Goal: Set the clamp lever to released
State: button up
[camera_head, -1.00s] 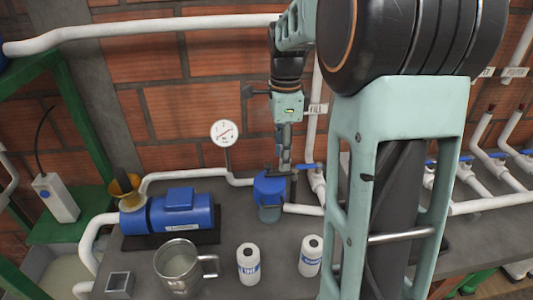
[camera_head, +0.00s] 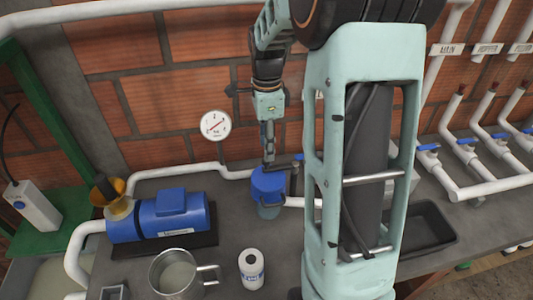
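A blue-capped canister (camera_head: 268,183) with a clear lower bowl stands on the grey bench, in line with the white pipe. A dark bar (camera_head: 284,165) sticks out at the top right of its cap; it may be the clamp lever, but I cannot tell for sure. My gripper (camera_head: 268,158) points down right at the top of the cap, beside this bar. Its fingers look close together, seen edge-on. Whether they touch or grip anything is too small to tell.
A blue pump (camera_head: 160,216) and a pressure gauge (camera_head: 216,125) are to the left. Blue-handled valves (camera_head: 428,148) and a black tray (camera_head: 425,228) are right. My arm hides the middle right.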

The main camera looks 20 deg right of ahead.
aim_at(281, 166)
jog(key=shift+f, duration=2)
jog(key=shift+c, duration=0.7)
grip_shut()
